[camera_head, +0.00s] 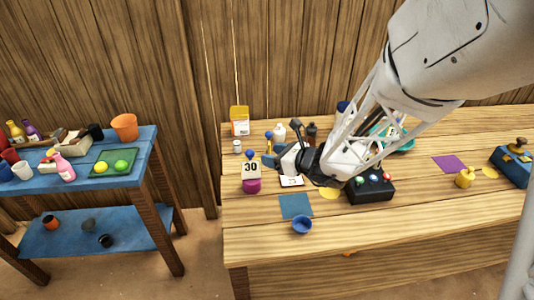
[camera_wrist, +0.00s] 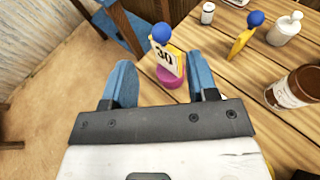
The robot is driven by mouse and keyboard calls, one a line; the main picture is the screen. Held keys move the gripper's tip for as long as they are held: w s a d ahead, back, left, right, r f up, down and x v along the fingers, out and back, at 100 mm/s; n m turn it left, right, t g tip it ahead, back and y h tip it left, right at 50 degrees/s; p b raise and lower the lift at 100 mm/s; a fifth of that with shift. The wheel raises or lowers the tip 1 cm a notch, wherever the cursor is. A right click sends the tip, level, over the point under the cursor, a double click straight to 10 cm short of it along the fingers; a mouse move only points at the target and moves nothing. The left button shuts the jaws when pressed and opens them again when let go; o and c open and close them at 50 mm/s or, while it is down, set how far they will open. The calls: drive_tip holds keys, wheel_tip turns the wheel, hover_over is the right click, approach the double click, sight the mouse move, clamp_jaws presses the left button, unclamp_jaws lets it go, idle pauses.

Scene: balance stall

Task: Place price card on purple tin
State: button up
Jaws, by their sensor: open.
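The price card (camera_head: 251,169), white with a black "30" and a blue ball on top, stands upright and appears to rest on the purple tin (camera_head: 252,186). In the wrist view the card (camera_wrist: 166,60) has its lower edge at the top of the tin (camera_wrist: 170,78). My gripper (camera_head: 274,160) is open and empty, just right of the card in the head view. In the wrist view its two blue fingers (camera_wrist: 162,75) are spread, with the card and tin showing in the gap beyond them, apart from the fingers.
A second yellow card (camera_wrist: 240,44) with a blue ball, a white bottle (camera_wrist: 285,30) and a brown jar (camera_wrist: 294,88) stand to the right. A black box (camera_head: 369,187) sits right of my gripper.

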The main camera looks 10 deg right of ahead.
drive_tip(key=shift+s+d, duration=0.2)
drive_tip(key=shift+r, duration=0.1)
idle(0.5)
drive_tip(key=s+a+r+n+g+h, duration=0.1)
drive_tip(key=s+r+n+g, duration=0.3)
drive_tip(key=s+n, duration=0.4)
drive_tip(key=s+a+r+n+g+h, duration=0.15)
drive_tip(key=s+r+n+g, duration=0.25)
drive_tip(key=s+n, duration=0.4)
drive_tip(key=s+d+r+n+h, duration=0.5)
drive_tip(key=s+d+n+h, duration=0.3)
drive_tip(key=s+d+n, duration=0.2)
drive_tip(key=shift+s+r+n, duration=0.25)
drive_tip(key=shift+s+n, duration=0.05)
drive_tip(key=shift+s, duration=0.1)
drive_tip(key=shift+o, duration=0.3)
